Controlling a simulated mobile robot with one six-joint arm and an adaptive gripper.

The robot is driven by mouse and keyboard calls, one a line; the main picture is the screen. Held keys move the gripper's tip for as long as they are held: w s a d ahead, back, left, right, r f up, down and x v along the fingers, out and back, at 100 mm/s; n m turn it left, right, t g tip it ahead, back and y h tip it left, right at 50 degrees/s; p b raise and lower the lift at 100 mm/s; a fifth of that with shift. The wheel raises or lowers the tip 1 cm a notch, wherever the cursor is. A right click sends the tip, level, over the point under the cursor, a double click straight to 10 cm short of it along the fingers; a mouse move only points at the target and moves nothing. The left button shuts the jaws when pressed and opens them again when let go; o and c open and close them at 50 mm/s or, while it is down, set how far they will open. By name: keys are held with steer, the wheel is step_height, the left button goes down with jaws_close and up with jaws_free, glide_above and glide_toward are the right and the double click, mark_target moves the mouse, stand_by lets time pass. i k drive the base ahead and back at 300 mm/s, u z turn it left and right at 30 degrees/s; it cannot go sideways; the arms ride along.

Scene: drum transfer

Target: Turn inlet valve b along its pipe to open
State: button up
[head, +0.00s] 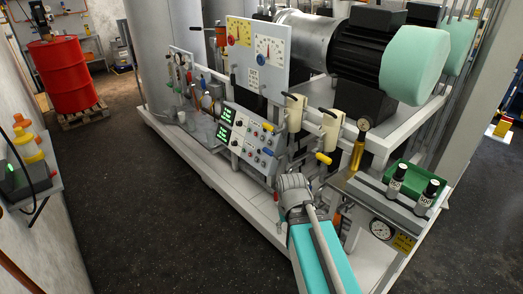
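Two yellow valve handles show in the head view: one (323,158) below the right cream canister and one (268,127) beside the control panel. I can read no label that tells which valve is inlet valve b. My arm reaches up from the bottom, and its grey end (292,184) is in front of the skid's pipework, below and left of the right yellow handle and apart from it in the picture. I cannot make out the fingers of my gripper. The pipes behind my arm are partly hidden.
The control panel (246,138) with green displays is left of my arm. Cream canisters (293,112) with black levers stand above. A shelf with a green tray (412,180), dark bottles and a gauge (381,229) is at right. A red drum (66,80) stands on a pallet at far left; the floor between is clear.

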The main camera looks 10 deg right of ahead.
mark_target(266, 150)
steer(key=i, duration=0.85)
steer(key=z, duration=0.05)
